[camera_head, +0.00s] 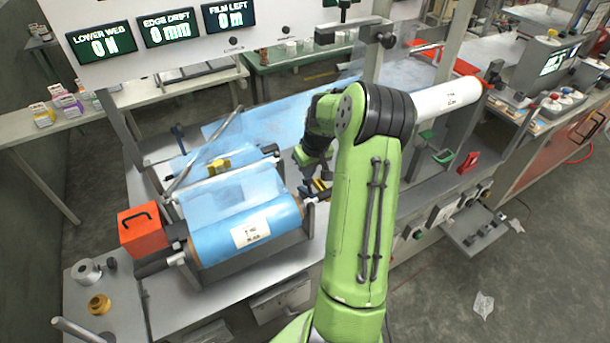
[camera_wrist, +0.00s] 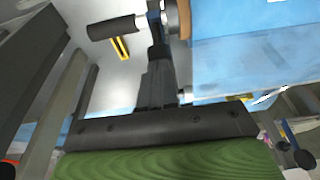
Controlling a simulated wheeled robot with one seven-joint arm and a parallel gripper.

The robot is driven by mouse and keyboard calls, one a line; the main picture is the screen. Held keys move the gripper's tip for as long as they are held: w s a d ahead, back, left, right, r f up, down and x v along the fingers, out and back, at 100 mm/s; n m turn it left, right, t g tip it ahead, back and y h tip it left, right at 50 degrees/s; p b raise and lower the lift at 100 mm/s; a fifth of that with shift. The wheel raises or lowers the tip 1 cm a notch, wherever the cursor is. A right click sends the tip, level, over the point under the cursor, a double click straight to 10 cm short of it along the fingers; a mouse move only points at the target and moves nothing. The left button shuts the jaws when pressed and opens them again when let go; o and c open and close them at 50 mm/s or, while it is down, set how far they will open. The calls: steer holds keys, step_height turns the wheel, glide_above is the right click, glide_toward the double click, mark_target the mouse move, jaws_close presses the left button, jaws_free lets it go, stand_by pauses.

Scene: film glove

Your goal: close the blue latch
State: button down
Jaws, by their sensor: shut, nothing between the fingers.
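A small blue piece (camera_wrist: 154,14), which looks like the blue latch, shows at the top of the wrist view beside the end of the blue film roll (camera_head: 247,232). A black handle (camera_wrist: 115,27) lies to its left. In the head view the latch area at the roll's right end is small and partly covered by my arm, so whether the latch is open or closed cannot be told. My gripper (camera_wrist: 158,52) is shut and empty, its fingers pointing at the blue piece from just below it in the wrist view. Contact between them cannot be made out.
A yellow part (camera_wrist: 121,48) sits near the handle. An orange block (camera_head: 142,230) stands left of the roll. A white roll (camera_head: 447,97) lies behind my arm. Grey frame posts (camera_wrist: 52,120) rise on the left in the wrist view.

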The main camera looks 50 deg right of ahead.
mark_target(312, 194)
steer(key=s+f+t+b, duration=0.1)
steer(key=s+t+b, duration=0.1)
steer(key=b, duration=0.2)
steer(key=s+a+f+t+h+b, duration=0.1)
steer(key=s+f+t+b, duration=0.1)
steer(key=b, duration=0.3)
steer(key=shift+a+f, duration=0.2)
steer(key=shift+s+f+b, duration=0.15)
steer(key=shift+f+b, duration=0.15)
steer(key=shift+b, duration=0.3)
steer(key=shift+s, duration=0.2)
